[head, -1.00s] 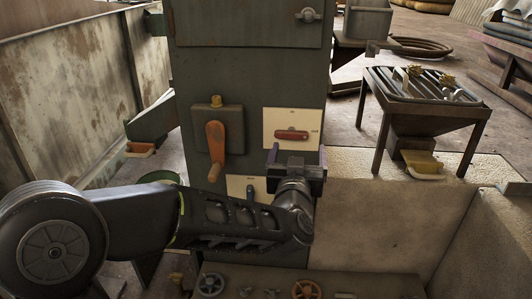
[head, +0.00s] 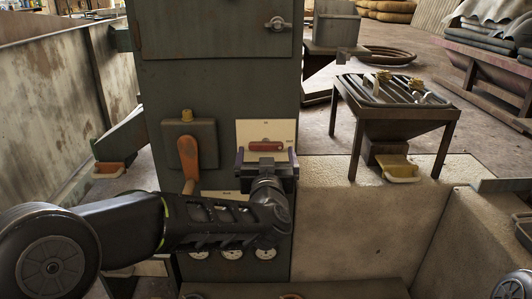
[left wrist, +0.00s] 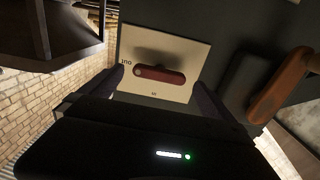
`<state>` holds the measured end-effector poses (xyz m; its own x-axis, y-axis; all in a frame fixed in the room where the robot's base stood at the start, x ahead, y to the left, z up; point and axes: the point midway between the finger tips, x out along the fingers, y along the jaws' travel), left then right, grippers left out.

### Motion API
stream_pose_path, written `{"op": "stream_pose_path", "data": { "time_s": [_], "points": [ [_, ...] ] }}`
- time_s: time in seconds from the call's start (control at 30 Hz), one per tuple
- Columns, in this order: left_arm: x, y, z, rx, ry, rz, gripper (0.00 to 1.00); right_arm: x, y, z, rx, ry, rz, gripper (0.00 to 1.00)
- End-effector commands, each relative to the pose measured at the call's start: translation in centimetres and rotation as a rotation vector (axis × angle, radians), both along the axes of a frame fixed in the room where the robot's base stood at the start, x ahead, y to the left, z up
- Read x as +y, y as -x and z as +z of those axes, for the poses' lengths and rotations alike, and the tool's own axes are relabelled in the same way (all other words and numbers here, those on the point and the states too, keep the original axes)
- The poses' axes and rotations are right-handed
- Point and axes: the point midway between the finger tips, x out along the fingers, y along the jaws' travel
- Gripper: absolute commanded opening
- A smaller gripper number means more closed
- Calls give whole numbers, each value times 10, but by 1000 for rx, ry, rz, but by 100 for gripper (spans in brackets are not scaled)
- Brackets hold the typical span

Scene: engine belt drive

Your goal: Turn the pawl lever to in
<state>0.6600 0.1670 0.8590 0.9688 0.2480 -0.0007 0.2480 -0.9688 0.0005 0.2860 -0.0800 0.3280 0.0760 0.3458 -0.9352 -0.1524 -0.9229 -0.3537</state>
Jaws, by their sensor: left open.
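The pawl lever (head: 266,146) is a red bar on a white plate (head: 283,128) on the dark green cabinet front. It lies roughly horizontal in the head view. In the left wrist view the red lever (left wrist: 160,75) shows with the plate upside down, one label reading "out" at the left and a small one at the bottom edge. My left gripper (head: 266,157) is open just in front of and below the lever, hiding the plate's lower part. In the left wrist view its fingers stand either side of the lever, apart from it. My right gripper is out of view.
An orange-handled lever (head: 188,160) hangs on a box left of the plate. Several round gauges (head: 232,253) sit lower on the cabinet, partly behind my left arm. A concrete block (head: 345,215) and a metal stand (head: 400,112) are to the right.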

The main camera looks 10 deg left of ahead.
Motion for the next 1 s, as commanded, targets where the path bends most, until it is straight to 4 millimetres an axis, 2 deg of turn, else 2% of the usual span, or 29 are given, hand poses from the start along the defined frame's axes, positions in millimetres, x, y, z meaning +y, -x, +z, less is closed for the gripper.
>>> {"op": "stream_pose_path", "data": {
  "time_s": [0.1, 0.2, 0.47, 1.0],
  "points": [
    [4, -15, -1, 0, 0, 0, 100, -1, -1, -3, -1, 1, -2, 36],
    [5, -21, 0, -1, -1, -1, 100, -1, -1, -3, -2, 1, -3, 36],
    [5, -22, 0, -1, -1, -1, 100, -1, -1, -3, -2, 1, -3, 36],
    [5, -22, 0, -1, -1, -1, 57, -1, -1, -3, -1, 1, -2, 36]
  ]
}}
